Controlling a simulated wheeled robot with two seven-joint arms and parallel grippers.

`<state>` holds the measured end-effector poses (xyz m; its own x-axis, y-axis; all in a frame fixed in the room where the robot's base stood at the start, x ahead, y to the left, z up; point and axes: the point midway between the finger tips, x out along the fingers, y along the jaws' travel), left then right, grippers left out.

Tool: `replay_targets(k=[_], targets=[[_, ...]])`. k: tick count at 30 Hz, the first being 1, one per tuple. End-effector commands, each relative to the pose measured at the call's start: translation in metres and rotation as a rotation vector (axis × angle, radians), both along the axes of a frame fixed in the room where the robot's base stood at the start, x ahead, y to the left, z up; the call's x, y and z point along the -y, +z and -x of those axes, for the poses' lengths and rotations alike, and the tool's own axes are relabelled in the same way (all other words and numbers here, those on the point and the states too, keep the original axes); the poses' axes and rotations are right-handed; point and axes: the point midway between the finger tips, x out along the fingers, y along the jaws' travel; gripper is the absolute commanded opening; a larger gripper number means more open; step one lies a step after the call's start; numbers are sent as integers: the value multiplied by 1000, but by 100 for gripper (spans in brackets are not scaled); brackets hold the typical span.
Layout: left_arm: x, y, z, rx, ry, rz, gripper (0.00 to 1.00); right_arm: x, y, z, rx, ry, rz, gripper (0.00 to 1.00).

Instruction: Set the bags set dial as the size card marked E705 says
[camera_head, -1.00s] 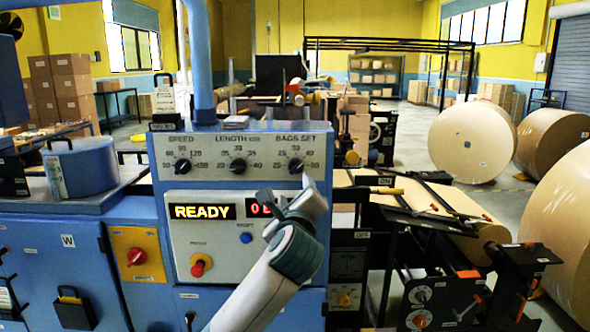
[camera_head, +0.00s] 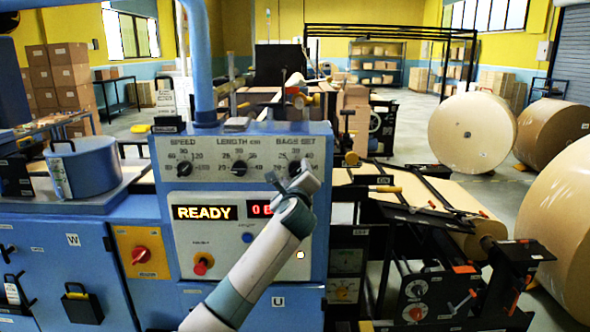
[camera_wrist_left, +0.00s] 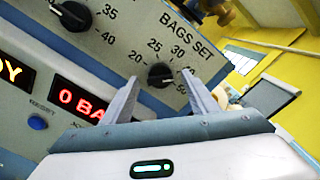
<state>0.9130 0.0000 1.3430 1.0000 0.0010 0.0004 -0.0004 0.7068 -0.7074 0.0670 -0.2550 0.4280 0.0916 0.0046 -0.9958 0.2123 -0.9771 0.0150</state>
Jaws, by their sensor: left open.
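The bags set dial (camera_wrist_left: 160,75) is a black knob at the right of the blue machine's grey panel. In the wrist view it shows between my left gripper's two fingers, beyond their tips; a gap to it cannot be judged. Numbers from 20 to 50 ring it, and its light mark seems to point low right, toward 50. My left gripper (camera_head: 296,180) is open and empty in front of the dial, hiding most of it in the head view. No card readable as E705 shows. My right gripper is out of view.
The speed dial (camera_head: 184,169) and length dial (camera_head: 239,168) sit left on the same panel. Below are a READY display (camera_head: 203,213), a red knob (camera_head: 202,262) and a blue button. Large paper rolls (camera_head: 472,133) stand right.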

Motion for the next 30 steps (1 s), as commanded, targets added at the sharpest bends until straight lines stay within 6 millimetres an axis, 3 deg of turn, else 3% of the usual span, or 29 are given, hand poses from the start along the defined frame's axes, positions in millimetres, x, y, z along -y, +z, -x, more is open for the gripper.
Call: replay_targets(k=[7,18,23,30], targets=[[1,0,-15,-1,-1,0,54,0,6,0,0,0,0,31],[1,-1,-17,-1,-2,0,54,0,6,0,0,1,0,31],[1,-1,-17,-1,-1,0,16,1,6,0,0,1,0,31],[1,-1,-17,-1,-1,5,13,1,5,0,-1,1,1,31]])
